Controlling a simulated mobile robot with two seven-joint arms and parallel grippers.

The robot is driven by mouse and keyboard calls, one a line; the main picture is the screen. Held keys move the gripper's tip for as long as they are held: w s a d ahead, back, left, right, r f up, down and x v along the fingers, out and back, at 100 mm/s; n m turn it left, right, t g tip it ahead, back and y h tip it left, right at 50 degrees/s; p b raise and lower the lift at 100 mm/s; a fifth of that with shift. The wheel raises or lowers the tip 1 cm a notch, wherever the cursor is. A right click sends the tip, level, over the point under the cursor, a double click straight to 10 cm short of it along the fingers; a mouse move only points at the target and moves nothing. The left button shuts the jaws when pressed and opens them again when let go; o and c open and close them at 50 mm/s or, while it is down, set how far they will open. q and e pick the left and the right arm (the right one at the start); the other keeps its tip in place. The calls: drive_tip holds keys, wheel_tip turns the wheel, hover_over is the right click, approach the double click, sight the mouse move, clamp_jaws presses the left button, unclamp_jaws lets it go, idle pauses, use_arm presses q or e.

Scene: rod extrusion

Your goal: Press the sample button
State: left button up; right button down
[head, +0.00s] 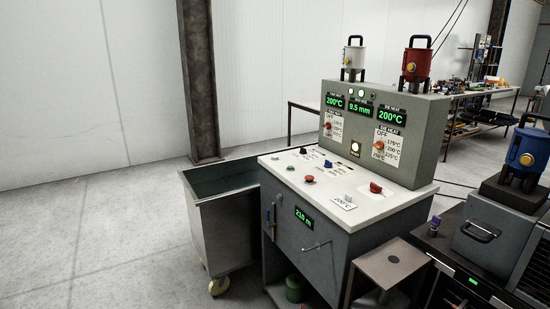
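A grey control console (310,245) with a white sloped top (335,190) stands in the middle of the head view. The top carries a red button (309,179), a green button (318,168), some small dark controls (328,164) and a larger red control (375,188). The labels are too small to read, so I cannot tell which is the sample button. Neither of my grippers is in view.
A grey wheeled bin (225,232) stands left of the console. A small stool (393,259) and dark equipment (480,240) with a blue canister (524,157) stand to the right. White (354,58) and red (416,64) canisters top the panel. The left floor is clear.

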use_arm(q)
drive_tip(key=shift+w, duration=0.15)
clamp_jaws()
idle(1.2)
